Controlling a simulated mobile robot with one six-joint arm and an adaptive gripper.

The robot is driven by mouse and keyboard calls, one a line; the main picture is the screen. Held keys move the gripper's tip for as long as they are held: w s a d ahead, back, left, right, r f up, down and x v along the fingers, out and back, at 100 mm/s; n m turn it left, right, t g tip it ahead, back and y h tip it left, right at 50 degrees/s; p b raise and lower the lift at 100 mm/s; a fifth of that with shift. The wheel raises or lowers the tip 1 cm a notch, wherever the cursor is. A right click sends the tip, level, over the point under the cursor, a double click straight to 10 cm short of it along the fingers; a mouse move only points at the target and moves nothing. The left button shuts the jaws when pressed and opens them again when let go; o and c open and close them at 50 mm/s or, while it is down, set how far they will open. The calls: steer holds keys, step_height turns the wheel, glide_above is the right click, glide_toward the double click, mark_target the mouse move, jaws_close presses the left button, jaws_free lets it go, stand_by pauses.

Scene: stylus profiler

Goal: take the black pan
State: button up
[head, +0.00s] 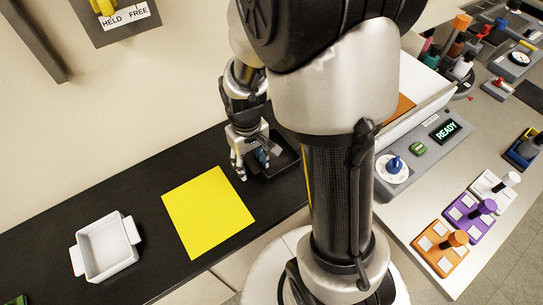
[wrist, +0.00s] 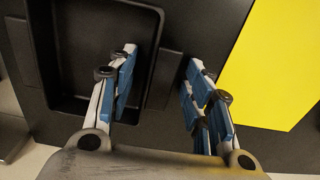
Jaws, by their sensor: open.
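The black pan (head: 288,160) lies on the black bench top, partly hidden by my gripper and arm in the head view. In the wrist view the pan (wrist: 88,45) is a shallow rectangular tray with a flat side tab (wrist: 165,80) on its right. My gripper (head: 250,162) points down at the pan's left end in the head view. In the wrist view my gripper (wrist: 161,56) is open and empty, with one finger over the pan's inside and the other beyond the tab. The pan's wall and tab show between the fingers. I cannot tell how high the fingertips are.
A yellow sheet (head: 208,212) lies left of the pan; it also shows in the wrist view (wrist: 275,70). A white two-handled dish (head: 107,248) stands further left. A grey control panel reading READY (head: 425,155) is at the right. Bare bench lies between dish and sheet.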

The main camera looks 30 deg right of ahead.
steer(key=shift+c, duration=0.6)
jaws_close()
steer(key=shift+r, duration=0.1)
step_height(320, 180, up, 20)
steer(key=p, duration=0.7)
steer(key=shift+p, duration=0.3)
steer(key=c, duration=0.6)
jaws_free()
jaws_close()
